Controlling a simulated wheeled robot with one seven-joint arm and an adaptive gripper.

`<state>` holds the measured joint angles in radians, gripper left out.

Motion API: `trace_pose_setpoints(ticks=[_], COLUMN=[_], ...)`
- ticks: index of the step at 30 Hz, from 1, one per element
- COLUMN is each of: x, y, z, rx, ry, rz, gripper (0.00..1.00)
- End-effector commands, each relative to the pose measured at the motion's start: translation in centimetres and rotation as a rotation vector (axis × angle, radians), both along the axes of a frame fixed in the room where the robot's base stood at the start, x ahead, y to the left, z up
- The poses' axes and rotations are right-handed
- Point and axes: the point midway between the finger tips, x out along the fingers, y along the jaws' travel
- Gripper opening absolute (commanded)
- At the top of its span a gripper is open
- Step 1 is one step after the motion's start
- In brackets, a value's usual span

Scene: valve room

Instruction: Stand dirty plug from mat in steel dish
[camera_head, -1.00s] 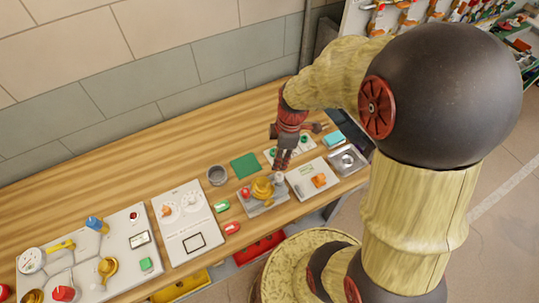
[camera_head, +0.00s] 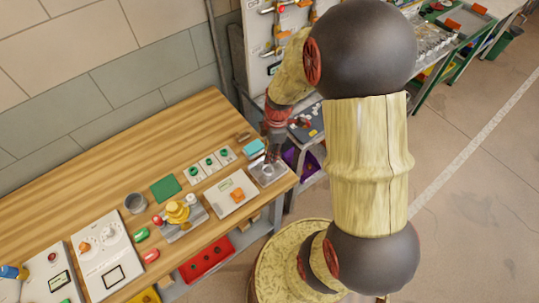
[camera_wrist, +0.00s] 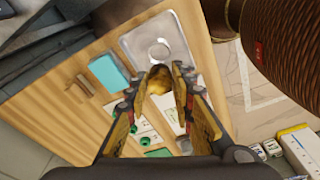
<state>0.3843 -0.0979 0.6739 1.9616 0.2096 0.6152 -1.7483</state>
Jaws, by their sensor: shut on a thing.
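My gripper (camera_head: 272,157) is over the steel dish (camera_head: 257,179) at the right end of the bench. In the wrist view, the fingers (camera_wrist: 161,88) are shut on a brownish-yellow plug (camera_wrist: 159,78), which shows dark patches. The square steel dish (camera_wrist: 181,49) lies beyond the fingertips, with a round ring or recess in its middle. The plug appears just short of that ring in the picture; I cannot tell its height above the dish. In the head view the plug is too small to make out. A flat green mat (camera_head: 165,187) lies bare on the bench.
A white board with an orange piece (camera_head: 237,195) lies left of the dish. A cyan block (camera_head: 253,148) sits behind it, beside white cards with green discs (camera_head: 208,164). A brass valve (camera_head: 178,212) and grey cup (camera_head: 135,202) stand farther left. The bench's right edge is close.

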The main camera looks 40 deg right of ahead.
Motion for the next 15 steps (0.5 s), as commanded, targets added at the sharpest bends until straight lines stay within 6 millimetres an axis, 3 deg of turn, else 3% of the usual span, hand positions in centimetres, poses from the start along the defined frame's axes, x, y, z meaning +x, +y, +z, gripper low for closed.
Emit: trace_pose_setpoints(ticks=[8, 15], x=[0.2, 0.2], y=[-0.1, -0.1], z=[-0.8, -2.7], rx=[0.0, -0.001], ry=[-0.001, 0.001], rz=[0.021, 0.02], gripper=[0.0, 0.0])
